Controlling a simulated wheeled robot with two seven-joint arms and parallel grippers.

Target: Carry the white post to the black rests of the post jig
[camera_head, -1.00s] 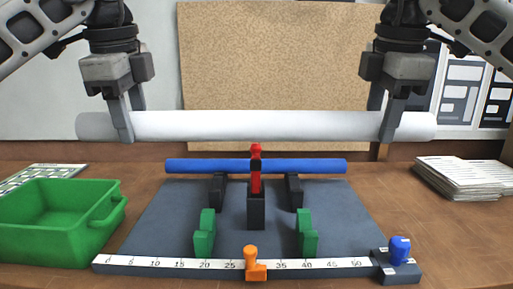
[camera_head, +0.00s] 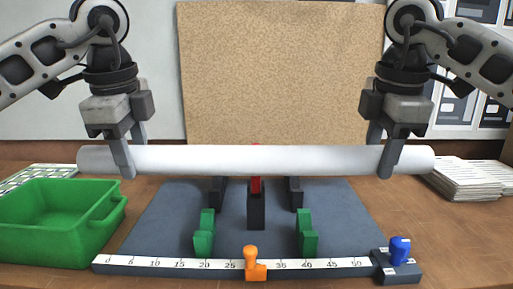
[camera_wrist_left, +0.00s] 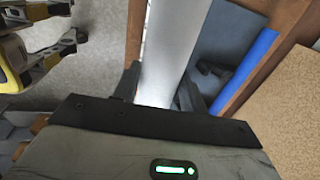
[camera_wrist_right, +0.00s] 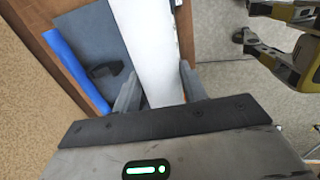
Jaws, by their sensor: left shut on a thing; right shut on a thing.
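The long white post (camera_head: 255,159) is level in the head view, held above the jig. My left gripper (camera_head: 127,165) is shut on it near its left end. My right gripper (camera_head: 384,165) is shut on it near its right end. The post also shows between the fingers in the left wrist view (camera_wrist_left: 178,50) and the right wrist view (camera_wrist_right: 146,50). The black rests (camera_head: 217,192) and (camera_head: 296,193) of the post jig (camera_head: 345,220) stand below the post, partly hidden by it. A red piece (camera_head: 256,184) stands in a black holder (camera_head: 256,211) between them.
A blue bar, hidden behind the post in the head view, shows in the left wrist view (camera_wrist_left: 245,72). Green rests (camera_head: 204,232) and (camera_head: 307,232) stand nearer. An orange stop (camera_head: 252,262) and blue knob (camera_head: 400,249) sit along the scale. A green bin (camera_head: 55,225) is left, papers (camera_head: 470,180) right.

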